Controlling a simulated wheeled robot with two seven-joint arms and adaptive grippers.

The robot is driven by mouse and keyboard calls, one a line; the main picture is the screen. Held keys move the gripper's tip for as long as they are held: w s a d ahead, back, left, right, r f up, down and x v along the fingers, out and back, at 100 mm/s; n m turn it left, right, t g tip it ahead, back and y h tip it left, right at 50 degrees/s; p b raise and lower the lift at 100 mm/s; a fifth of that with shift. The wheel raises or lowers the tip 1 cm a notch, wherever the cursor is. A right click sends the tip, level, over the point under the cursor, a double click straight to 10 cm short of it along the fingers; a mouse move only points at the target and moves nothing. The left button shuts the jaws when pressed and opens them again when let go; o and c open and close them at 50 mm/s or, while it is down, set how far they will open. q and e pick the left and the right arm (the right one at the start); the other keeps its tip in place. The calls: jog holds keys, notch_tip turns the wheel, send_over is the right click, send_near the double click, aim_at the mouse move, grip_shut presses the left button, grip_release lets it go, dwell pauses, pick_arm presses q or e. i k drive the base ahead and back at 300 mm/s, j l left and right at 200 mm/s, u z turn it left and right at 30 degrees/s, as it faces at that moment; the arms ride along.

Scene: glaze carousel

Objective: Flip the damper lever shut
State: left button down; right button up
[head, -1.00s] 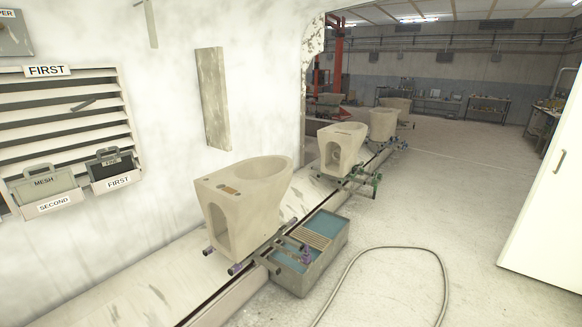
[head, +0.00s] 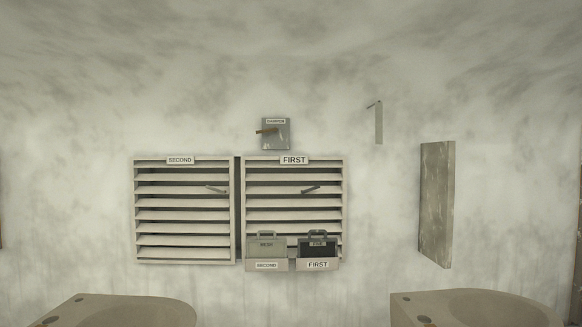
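In the head view, the damper box (head: 283,139) is a small grey plate on the wall, with a label reading roughly "DAMPER" at its top. The damper lever (head: 267,131) is a short brown bar on the front of the box. It lies nearly level, and its end sticks out past the box's left edge. Neither of my grippers shows in the head view.
Below are two slatted panels, the SECOND louvre (head: 185,225) and the FIRST louvre (head: 293,208). Holders under the right one carry a mesh panel (head: 266,247) and a dark panel (head: 318,248). A board (head: 436,205) hangs right. Pale ceramic bowls (head: 125,312) stand in front.

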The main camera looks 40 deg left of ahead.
aim_at(273, 129)
jog(key=i+j+u, duration=0.1)
jog(key=i+u, duration=0.5)
jog(key=u, duration=0.15)
jog(key=i+j, duration=0.2)
jog(key=i, duration=0.15)
jog(key=i+j, duration=0.2)
jog(key=i, duration=0.15)
jog(key=i+j+z, duration=0.2)
jog(key=i+j, duration=0.35)
jog(key=j, duration=0.15)
